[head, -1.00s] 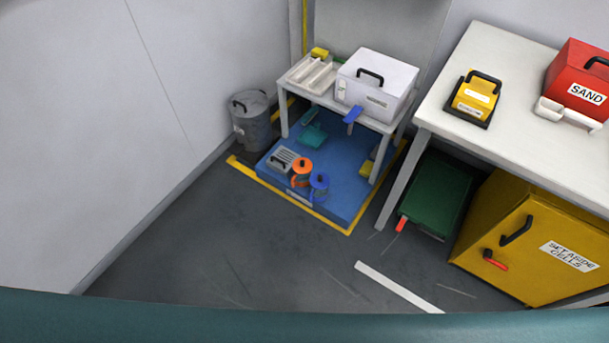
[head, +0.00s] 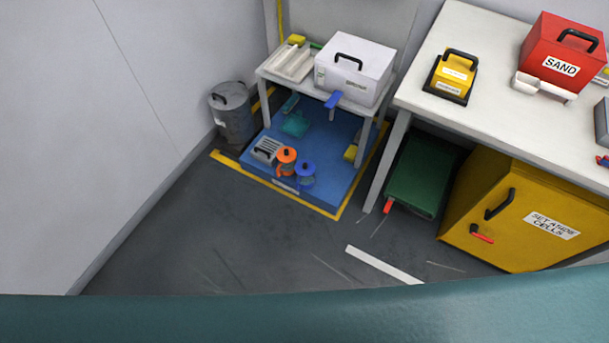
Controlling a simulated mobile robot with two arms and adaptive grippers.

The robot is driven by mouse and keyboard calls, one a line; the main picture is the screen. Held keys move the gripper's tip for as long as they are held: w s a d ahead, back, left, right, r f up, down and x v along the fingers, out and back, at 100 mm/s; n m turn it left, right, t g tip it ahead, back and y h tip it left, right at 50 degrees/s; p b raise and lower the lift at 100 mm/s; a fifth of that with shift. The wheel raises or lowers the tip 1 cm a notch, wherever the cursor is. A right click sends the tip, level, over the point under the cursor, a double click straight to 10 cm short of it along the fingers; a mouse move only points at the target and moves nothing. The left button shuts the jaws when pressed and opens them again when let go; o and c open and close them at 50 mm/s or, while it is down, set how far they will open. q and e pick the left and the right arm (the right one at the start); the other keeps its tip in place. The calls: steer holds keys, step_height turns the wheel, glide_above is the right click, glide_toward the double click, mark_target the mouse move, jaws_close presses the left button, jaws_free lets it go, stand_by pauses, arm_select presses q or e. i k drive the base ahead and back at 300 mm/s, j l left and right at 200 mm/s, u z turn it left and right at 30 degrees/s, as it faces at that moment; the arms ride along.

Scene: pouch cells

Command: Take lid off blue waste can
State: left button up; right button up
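The blue waste can (head: 305,175) is a small blue can with a dark-handled lid on top. It stands on the blue platform (head: 325,194) below the small white table, close to the platform's front edge. An orange can (head: 286,160) with a similar dark-handled lid stands just left of it. The blue can's lid looks seated on it. Neither of my grippers shows in the head view.
A grey bin (head: 233,122) stands left of the platform by the wall. The small white table (head: 364,108) bears a white box (head: 354,68). A green case (head: 420,178) and a yellow cabinet (head: 508,215) stand right. The floor (head: 215,240) in front is clear.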

mark_target(304, 167)
steer(key=i+j, duration=0.15)
steer(key=i, duration=0.55)
steer(key=i+j, duration=0.2)
steer(key=i, duration=0.5)
steer(key=j+u, duration=0.05)
